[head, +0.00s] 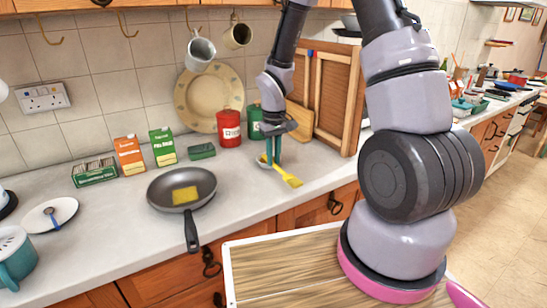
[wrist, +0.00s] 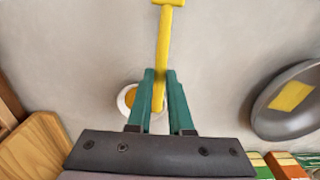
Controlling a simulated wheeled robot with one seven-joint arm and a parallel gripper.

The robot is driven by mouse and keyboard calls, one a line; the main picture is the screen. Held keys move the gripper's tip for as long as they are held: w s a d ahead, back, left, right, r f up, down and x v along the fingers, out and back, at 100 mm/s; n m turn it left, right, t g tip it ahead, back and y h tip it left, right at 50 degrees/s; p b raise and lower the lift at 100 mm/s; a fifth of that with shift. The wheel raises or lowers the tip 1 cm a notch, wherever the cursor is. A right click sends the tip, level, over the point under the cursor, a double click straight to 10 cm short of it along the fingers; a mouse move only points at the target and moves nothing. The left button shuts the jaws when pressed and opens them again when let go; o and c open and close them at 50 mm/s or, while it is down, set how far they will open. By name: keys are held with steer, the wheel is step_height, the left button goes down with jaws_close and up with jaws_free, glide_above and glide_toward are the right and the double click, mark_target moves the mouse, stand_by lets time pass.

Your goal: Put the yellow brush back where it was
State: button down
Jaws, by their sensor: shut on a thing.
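The yellow brush (head: 289,180) is in my gripper (head: 273,160), low over the counter in the head view. In the wrist view the yellow brush (wrist: 163,45) runs between the green fingers of my gripper (wrist: 160,78), its crosspiece pointing away at the top edge. The fingers are shut on it. I cannot tell whether the brush touches the counter or the dish.
A red canister (head: 229,129), a green canister (head: 255,122) and wooden boards (head: 333,100) stand behind. Bare counter lies between pan and brush.

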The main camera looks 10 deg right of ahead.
steer(key=shift+f, duration=0.2)
steer(key=shift+f, duration=0.35)
steer(key=c, duration=0.8)
jaws_free()
step_height(320, 180, up, 13)
step_height(320, 180, up, 15)
steer(key=m+t, duration=0.3)
steer(key=m, duration=0.1)
glide_above(274, 162)
steer(key=s+d, duration=0.5)
steer(key=s, duration=0.3)
steer(key=s+r+m+t, duration=0.1)
steer(key=s+r, duration=0.1)
steer(key=s, duration=0.1)
steer(key=s+d+r+m+t+y, duration=0.1)
steer(key=s+r, duration=0.1)
steer(key=s, duration=0.1)
steer(key=s+r+m+t+y, duration=0.1)
steer(key=s+r+t, duration=0.1)
steer(key=s+r, duration=0.1)
steer(key=shift+s+d+m, duration=0.35)
steer(key=shift+s+m, duration=0.05)
steer(key=shift+s, duration=0.15)
